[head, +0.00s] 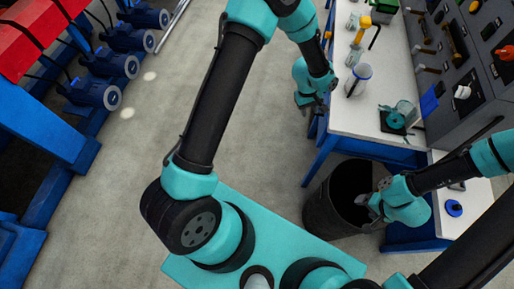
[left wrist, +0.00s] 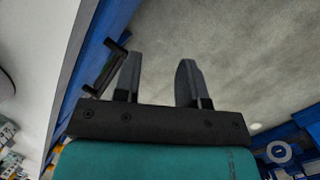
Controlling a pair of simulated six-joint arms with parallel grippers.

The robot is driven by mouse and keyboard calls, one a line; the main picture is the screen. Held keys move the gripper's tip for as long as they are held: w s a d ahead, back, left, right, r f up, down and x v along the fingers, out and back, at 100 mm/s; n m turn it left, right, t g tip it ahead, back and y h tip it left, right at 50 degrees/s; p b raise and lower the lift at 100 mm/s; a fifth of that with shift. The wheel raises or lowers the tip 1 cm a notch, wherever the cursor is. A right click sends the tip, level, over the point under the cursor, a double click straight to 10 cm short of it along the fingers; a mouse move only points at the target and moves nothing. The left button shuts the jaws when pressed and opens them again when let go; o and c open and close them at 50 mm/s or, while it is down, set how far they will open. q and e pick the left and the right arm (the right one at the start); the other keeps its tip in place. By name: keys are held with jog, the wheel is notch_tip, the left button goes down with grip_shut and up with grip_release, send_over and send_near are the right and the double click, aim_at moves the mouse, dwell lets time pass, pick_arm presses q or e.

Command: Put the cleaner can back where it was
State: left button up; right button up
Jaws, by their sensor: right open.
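A white canister with a blue band (head: 357,80) stands upright on the white workbench in the head view. It may be the cleaner can, but its label is too small to read. My left gripper (head: 309,103) is just off the bench's left edge, to the lower left of the canister and apart from it. In the left wrist view its two fingers (left wrist: 158,78) are apart with nothing between them, facing the grey floor. My right gripper (head: 368,207) is open by the rim of the black bin, and its fingertips are small in view.
The black bin (head: 330,200) stands on the floor against the workbench (head: 375,120). A teal tool on a dark pad (head: 397,118), a yellow-topped item (head: 362,28) and a grey tool panel (head: 455,60) are near the canister. Open floor (head: 220,120) lies left.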

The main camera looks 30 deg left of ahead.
pick_arm(q)
jog(key=s+a+f+m, duration=0.2)
jog(key=s+a, duration=0.1)
jog(key=s, duration=0.4)
jog(key=s+a+f+m, duration=0.2)
jog(key=s+a, duration=0.2)
jog(key=s, duration=0.4)
jog(key=s+a+f+m+t, duration=0.1)
jog(key=s+a+f+m, duration=0.1)
jog(key=s, duration=0.5)
jog(key=shift+s+a+f+m+h, duration=0.2)
jog(key=shift+s+a+m+h, duration=0.1)
jog(key=shift+a+m, duration=0.4)
